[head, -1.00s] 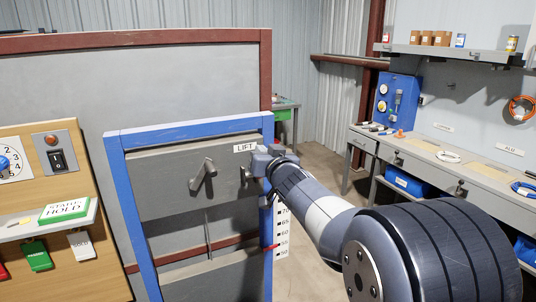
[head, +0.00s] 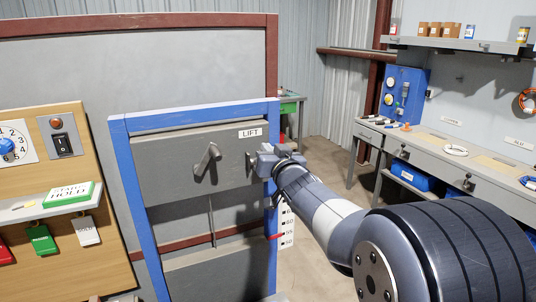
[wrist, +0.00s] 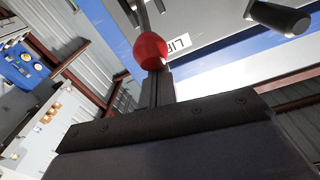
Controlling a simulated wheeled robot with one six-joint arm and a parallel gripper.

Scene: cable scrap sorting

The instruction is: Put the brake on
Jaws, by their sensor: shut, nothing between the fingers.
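My gripper (head: 262,162) is shut and empty, in front of the right edge of the grey panel (head: 160,185) in the blue frame, below its LIFT label (head: 250,133). In the wrist view, the shut fingers (wrist: 157,88) point at a red ball knob (wrist: 150,50) on a thin stem, just beyond the tips. I cannot tell whether they touch it. The knob is mostly hidden in the head view. A grey crank handle (head: 207,160) sits left of my gripper on the panel and shows dark in the wrist view (wrist: 280,18). No label marks the brake.
A wooden control board (head: 60,240) with a dial, a switch and hanging tags stands at left. A numbered scale (head: 287,228) is beside the blue frame (head: 135,215). A workbench (head: 430,155) is at right. Floor is open between.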

